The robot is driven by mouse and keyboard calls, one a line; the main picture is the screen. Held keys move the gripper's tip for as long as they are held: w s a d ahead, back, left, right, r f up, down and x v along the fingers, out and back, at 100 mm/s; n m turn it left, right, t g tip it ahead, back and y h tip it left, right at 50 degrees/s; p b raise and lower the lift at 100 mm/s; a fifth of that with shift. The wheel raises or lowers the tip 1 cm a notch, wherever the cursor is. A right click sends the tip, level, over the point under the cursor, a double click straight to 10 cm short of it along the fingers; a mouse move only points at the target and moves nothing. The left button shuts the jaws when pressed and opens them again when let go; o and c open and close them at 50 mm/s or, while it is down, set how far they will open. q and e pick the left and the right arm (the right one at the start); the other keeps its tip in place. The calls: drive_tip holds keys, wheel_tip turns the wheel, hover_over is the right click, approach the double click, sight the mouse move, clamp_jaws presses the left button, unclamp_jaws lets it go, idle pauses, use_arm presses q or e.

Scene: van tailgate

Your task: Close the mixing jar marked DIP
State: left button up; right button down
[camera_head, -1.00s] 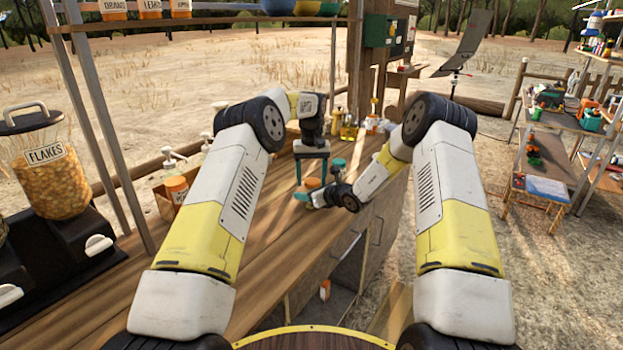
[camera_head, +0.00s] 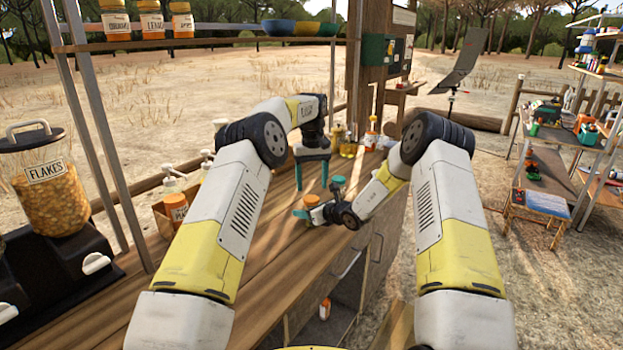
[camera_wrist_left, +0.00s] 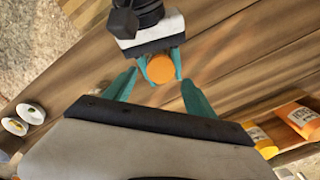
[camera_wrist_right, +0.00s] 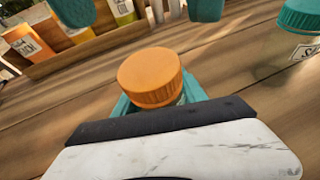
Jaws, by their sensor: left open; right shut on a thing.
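A small jar with an orange screw lid (camera_head: 311,199) is on the wooden counter. Its lid also shows in the left wrist view (camera_wrist_left: 160,69) and the right wrist view (camera_wrist_right: 152,78). My right gripper (camera_head: 309,213) is shut around the jar's body, below the lid. The jar's label is hidden, and I cannot tell whether the lid sits fully down. My left gripper (camera_head: 312,188) points down above the jar. Its fingers are apart, with no lid between them; they also show in the left wrist view (camera_wrist_left: 158,92).
A teal-lidded jar (camera_head: 338,182) stands close behind; it also shows in the right wrist view (camera_wrist_right: 302,17). Bottles (camera_head: 348,143) stand farther back on the counter. A box with pump bottles and an orange-lidded jar (camera_head: 175,206) is at left. A FLAKES dispenser (camera_head: 47,190) stands far left.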

sight(311, 198)
use_arm(q)
drive_tip(key=n, duration=0.1)
drive_tip(key=r+n, duration=0.1)
drive_tip(key=n, duration=0.3)
drive_tip(key=shift+d+r, duration=0.1)
drive_tip(key=shift+r, duration=0.25)
drive_tip(key=n, duration=0.1)
drive_tip(key=r+n, duration=0.1)
drive_tip(key=n, duration=0.1)
drive_tip(key=shift+a+r+n, duration=0.15)
drive_tip(key=shift+a+n, duration=0.05)
drive_tip(key=shift+n, duration=0.1)
drive_tip(key=shift+f, duration=4.05)
